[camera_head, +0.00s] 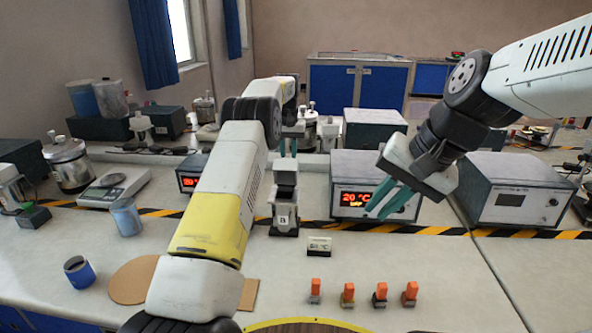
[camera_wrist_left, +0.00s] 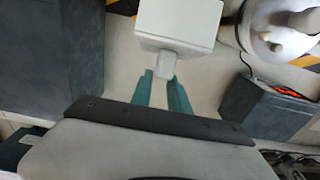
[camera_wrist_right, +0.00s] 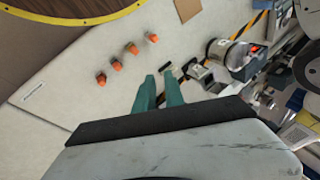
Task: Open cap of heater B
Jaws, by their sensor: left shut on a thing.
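Heater B (camera_head: 284,219) stands upright on the bench near the middle of the head view, a small white and dark unit with a "B" label on its front. Its dark upper part (camera_head: 284,178) lies just under my left gripper (camera_head: 288,148). In the left wrist view a white block with a small grey tab (camera_wrist_left: 166,66) shows at the fingertips. My left gripper is shut on this tab, which seems to belong to the heater's cap; how far the cap is raised is hard to tell. My right gripper (camera_head: 376,210) is open and empty, right of the heater in front of a control box.
The control box (camera_head: 350,170) shows a red 20 °C readout. A small display card (camera_head: 319,246) and several orange-topped pieces (camera_head: 348,293) stand in front. A blue cup (camera_head: 79,272) and a round brown mat (camera_head: 130,281) lie left. Bench space at front right is clear.

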